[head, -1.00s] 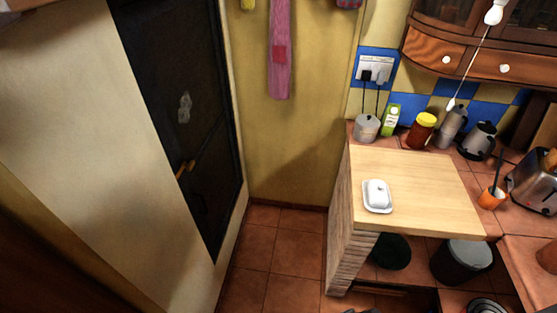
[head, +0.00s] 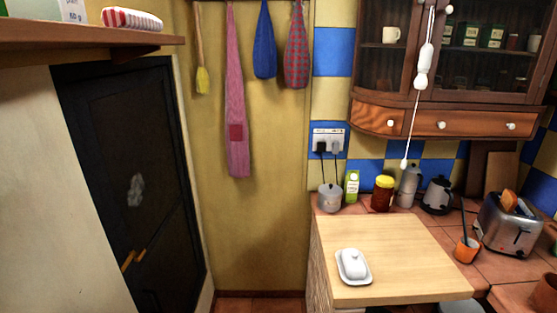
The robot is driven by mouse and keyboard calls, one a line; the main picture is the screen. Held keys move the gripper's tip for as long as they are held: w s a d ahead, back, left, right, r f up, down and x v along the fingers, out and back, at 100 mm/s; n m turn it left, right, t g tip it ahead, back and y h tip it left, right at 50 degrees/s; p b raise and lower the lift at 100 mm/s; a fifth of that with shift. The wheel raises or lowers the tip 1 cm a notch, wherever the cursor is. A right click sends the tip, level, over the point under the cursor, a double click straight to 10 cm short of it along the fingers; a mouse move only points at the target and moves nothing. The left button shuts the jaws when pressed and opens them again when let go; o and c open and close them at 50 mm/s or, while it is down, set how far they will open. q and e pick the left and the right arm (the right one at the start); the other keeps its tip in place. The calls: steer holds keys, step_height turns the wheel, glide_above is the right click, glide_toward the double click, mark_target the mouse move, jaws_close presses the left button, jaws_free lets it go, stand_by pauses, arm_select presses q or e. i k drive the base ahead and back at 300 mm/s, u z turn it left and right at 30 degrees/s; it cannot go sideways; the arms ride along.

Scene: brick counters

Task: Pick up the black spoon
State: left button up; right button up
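A thin dark utensil stands upright in the orange cup (head: 466,250) on the tiled counter at the right, beside the toaster. Its handle (head: 463,222) is black; its lower end is hidden in the cup, so I cannot tell if it is a spoon. Neither of my grippers shows in the head view.
A wooden board (head: 400,255) on the counter carries a white butter dish (head: 353,266). Behind it stand a canister (head: 330,198), a green carton (head: 351,186), a yellow-lidded jar (head: 382,193) and a kettle (head: 437,195). A toaster (head: 508,226) stands right. A dark door (head: 125,190) is left.

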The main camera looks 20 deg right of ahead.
mark_target(461, 198)
steer(key=z, duration=1.95)
